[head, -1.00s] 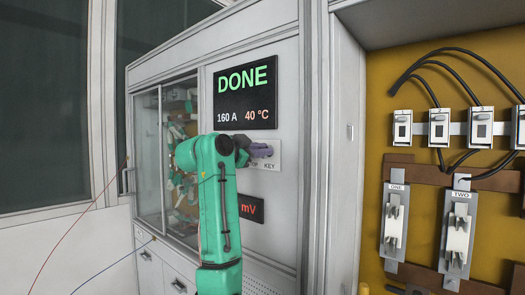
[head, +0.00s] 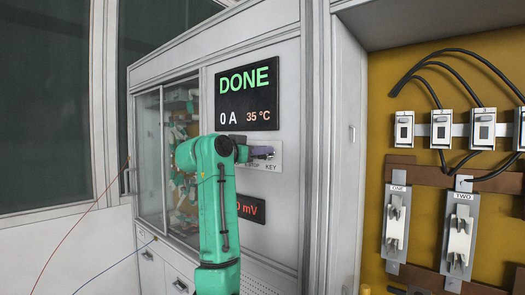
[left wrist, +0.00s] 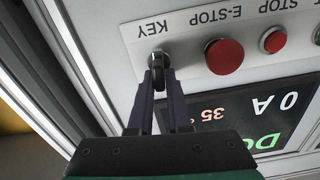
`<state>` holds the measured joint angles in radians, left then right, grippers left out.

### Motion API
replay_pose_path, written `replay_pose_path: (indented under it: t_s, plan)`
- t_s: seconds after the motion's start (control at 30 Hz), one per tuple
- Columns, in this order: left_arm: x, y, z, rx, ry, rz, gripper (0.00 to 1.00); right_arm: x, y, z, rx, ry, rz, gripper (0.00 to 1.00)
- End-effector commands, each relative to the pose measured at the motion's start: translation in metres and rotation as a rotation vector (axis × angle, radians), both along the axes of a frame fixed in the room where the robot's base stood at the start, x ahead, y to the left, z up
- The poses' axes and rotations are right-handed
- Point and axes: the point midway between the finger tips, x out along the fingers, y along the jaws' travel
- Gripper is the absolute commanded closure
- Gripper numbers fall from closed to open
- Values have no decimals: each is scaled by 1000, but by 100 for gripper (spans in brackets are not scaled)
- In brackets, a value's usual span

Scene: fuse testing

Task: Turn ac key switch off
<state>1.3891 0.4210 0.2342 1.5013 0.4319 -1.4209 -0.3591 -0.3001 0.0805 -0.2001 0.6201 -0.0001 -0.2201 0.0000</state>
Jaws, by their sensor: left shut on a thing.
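The AC key switch (left wrist: 158,55) sits on the white panel (left wrist: 185,48) under the printed word KEY in the left wrist view. My left gripper (left wrist: 161,78) is shut on the key, its two dark fingers on either side of it. In the head view my left gripper (head: 261,153) reaches the panel strip above the label KEY, and its fingers hide most of the key. The black display (head: 246,94) reads DONE, 0 A and 35 °C. My right gripper is not in view.
A large red button (left wrist: 224,56) and a smaller red button (left wrist: 273,40) are beside the key. A small red-lettered mV display (head: 251,207) is below the panel, partly behind my arm. A fuse board (head: 420,180) with wires stands at the right.

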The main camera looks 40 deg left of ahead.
Motion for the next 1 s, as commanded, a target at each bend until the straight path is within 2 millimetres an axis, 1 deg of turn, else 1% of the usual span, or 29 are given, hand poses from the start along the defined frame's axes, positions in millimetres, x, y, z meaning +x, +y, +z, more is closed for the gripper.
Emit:
replay_pose_path:
  t_s: [0.4,0.97,1.0]
  plan:
    - [0,2,0,-115,-3,1,100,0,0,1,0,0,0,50]
    - [0,2,1,-134,-4,1,100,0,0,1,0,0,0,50]
    - [0,2,1,-134,-4,0,76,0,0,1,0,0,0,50]
